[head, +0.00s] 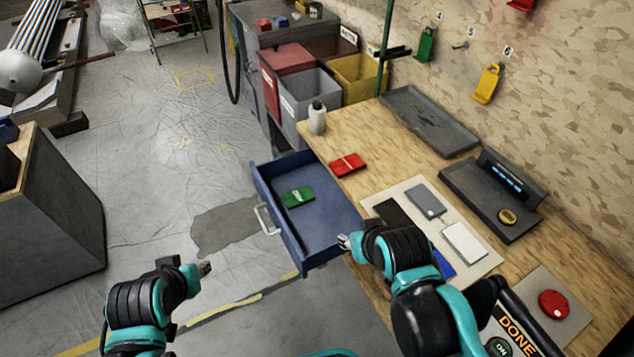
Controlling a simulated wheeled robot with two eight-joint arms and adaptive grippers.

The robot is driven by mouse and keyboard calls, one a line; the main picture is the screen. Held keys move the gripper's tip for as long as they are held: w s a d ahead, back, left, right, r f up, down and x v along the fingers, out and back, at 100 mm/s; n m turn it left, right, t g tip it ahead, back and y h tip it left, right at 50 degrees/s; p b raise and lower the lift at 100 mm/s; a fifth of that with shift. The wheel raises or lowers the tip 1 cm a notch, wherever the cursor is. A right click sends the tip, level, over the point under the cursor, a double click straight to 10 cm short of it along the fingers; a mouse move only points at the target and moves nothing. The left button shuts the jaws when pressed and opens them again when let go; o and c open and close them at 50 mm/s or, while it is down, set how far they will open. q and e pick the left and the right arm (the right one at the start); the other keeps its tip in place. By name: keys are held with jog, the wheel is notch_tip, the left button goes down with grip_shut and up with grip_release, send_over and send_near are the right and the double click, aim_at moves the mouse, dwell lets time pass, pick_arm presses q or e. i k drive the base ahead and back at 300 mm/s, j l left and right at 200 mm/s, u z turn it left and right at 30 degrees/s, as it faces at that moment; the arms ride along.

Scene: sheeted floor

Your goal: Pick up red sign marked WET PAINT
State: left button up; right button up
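A flat red sign (348,164) with a pale strip lies on the wooden workbench, just behind the open drawer; its lettering is too small to read. My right gripper (344,242) is over the front right corner of the drawer, in front of the red sign and apart from it. My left gripper (205,268) is over the floor to the left of the drawer, far from the sign. Both fingertips are too small to show whether they are open or shut. I see nothing held in either one.
The open blue drawer (325,222) holds a green tag (298,197). A white bottle (317,117) stands at the bench's far left corner. A pale board (485,265) bears several flat items. A grey tray (430,120) lies behind. Green (426,45) and yellow (487,84) tags hang on the wall.

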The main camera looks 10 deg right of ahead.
aim_at(347, 164)
jog(key=i+l+z, duration=0.1)
jog(key=z, duration=1.5)
jog(key=i+j+z, duration=0.15)
jog(key=i+j, duration=0.35)
